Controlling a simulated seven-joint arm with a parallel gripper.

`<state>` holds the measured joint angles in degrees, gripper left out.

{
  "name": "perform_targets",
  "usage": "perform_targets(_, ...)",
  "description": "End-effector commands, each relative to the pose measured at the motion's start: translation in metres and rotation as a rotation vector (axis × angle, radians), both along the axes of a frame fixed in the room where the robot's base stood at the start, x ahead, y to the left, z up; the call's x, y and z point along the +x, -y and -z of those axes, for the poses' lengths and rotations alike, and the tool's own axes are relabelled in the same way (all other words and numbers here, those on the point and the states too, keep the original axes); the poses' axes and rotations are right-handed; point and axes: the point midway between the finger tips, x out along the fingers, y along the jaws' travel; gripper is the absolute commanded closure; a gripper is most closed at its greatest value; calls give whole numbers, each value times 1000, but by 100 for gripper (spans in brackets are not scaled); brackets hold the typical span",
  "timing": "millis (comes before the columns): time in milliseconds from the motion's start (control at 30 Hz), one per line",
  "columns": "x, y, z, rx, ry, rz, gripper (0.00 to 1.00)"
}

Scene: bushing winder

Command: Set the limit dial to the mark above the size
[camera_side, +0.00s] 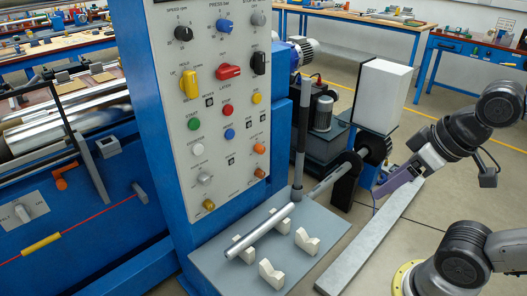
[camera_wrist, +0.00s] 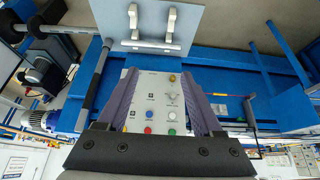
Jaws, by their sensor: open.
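The grey control panel (camera_side: 205,130) stands upright on a blue cabinet. Its top row has a black dial (camera_side: 183,33), a blue dial (camera_side: 224,26) and a grey dial (camera_side: 258,18). The grey dial's label seems to begin with "STOP", but its marks are too small to read. I cannot tell for certain which is the limit dial. My gripper (camera_side: 381,193) is open and empty, right of the panel and apart from it. In the wrist view my gripper's purple fingers (camera_wrist: 157,76) are spread, with the panel's lower part (camera_wrist: 155,85) showing between them; the top row is hidden.
A metal tube (camera_side: 260,232) rests on cream V-blocks on a grey shelf (camera_side: 215,268) below the panel. A white box (camera_side: 383,95), a dark motor unit (camera_side: 321,125) and a grey beam (camera_side: 372,236) stand between panel and arm. Other knobs and buttons crowd the panel.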

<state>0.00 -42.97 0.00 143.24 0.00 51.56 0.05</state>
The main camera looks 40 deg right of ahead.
Motion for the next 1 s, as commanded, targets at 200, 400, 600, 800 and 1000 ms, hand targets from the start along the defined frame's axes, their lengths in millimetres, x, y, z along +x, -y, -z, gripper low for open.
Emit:
perform_targets(200, 30, 2, -21, -2, 162, 10, 29)
perform_targets(400, 103, 5, -90, -27, 530, 6, 29)
perform_targets(600, 182, 10, -142, -50, 809, -8, 29)
perform_targets(800, 258, 16, -163, -59, 1029, -39, 29)
perform_targets(1000, 326, 28, -142, -37, 1199, -76, 29)
